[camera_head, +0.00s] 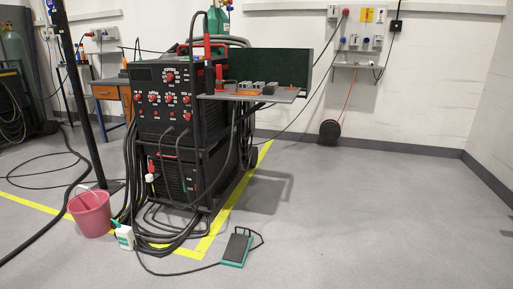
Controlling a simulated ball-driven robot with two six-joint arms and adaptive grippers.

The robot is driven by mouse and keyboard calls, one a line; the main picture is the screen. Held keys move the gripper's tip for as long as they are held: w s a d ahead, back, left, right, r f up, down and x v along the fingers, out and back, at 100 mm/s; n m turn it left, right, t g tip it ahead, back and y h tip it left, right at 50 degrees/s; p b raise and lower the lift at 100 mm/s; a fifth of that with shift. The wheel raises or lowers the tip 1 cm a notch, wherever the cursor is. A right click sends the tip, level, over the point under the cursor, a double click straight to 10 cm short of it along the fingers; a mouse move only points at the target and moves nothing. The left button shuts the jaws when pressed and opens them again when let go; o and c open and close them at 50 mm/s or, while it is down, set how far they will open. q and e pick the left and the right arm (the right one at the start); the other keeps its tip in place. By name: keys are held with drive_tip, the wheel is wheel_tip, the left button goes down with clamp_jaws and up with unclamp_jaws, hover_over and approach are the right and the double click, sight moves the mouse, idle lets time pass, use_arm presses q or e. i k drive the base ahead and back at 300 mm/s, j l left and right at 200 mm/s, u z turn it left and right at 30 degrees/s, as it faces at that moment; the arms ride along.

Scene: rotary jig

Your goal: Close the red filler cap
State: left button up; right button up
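A small red part that looks like the filler cap (150,178) shows low on the left of the black welding machine's front (172,97). At this size I cannot tell whether the cap is open or shut. The machine's lower unit (182,182) has dark cables hanging across its front. Neither of my grippers is in view.
A pink bucket (91,214) and a white bottle (125,237) stand on the floor at the machine's front left. Looped cables lie around its base. A green and black foot pedal (237,248) lies in front. The floor at right is clear.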

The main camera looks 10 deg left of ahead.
sight(152, 168)
drive_tip(key=i+j+u, duration=0.2)
drive_tip(key=i+u, duration=1.2)
drive_tip(key=i+l+u, duration=0.3)
drive_tip(key=u, duration=0.15)
drive_tip(key=i+j+u, duration=0.2)
drive_tip(key=i+u, duration=0.3)
drive_tip(key=i, duration=0.5)
drive_tip(key=i+l+u, duration=0.15)
drive_tip(key=i+u, duration=0.3)
drive_tip(key=i, duration=0.5)
drive_tip(key=i+u, duration=0.2)
drive_tip(key=i, duration=1.65)
drive_tip(key=i+l+z, duration=0.15)
drive_tip(key=i+z, duration=1.05)
drive_tip(key=i+j+z, duration=0.15)
drive_tip(key=z, duration=0.25)
drive_tip(key=i+z, duration=0.7)
drive_tip(key=z, duration=0.2)
drive_tip(key=i+j+z, duration=0.1)
drive_tip(key=i+z, duration=0.35)
drive_tip(key=i+j+z, duration=0.15)
drive_tip(key=z, duration=0.3)
drive_tip(key=i+j+z, duration=0.25)
drive_tip(key=j+z, duration=0.2)
drive_tip(key=i+j+z, duration=0.15)
drive_tip(key=j+z, duration=0.25)
